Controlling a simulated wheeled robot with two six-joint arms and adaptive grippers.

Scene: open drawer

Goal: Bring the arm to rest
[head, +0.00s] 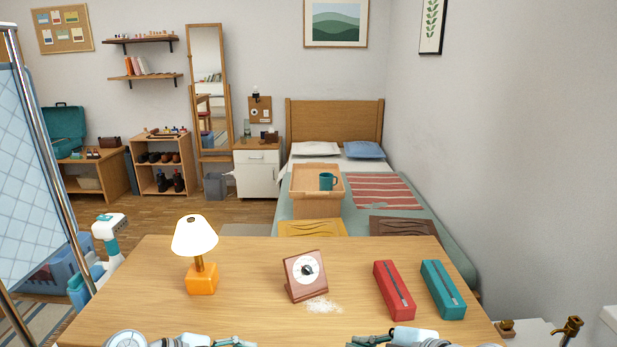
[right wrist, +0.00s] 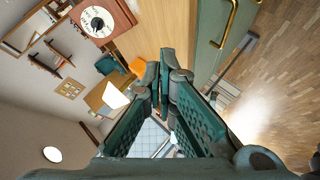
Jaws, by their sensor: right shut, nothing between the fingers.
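My right gripper (right wrist: 160,88) points away from the right wrist camera, its green fingers meeting at the tips with nothing between them. In the head view my right gripper (head: 366,341) shows at the bottom edge, in front of the table's near side. My left gripper (head: 234,342) also shows at the bottom edge, left of the right one. It is mostly cut off, so I cannot tell whether it is open. Both grippers are apart from the things on the wooden table (head: 240,320).
On the table stand a lamp (head: 201,280), a dial timer (head: 306,275), a red case (head: 394,288) and a teal case (head: 442,290). White powder (head: 323,305) lies before the timer. In the right wrist view a green drawer front with a brass handle (right wrist: 229,22) shows near the fingers.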

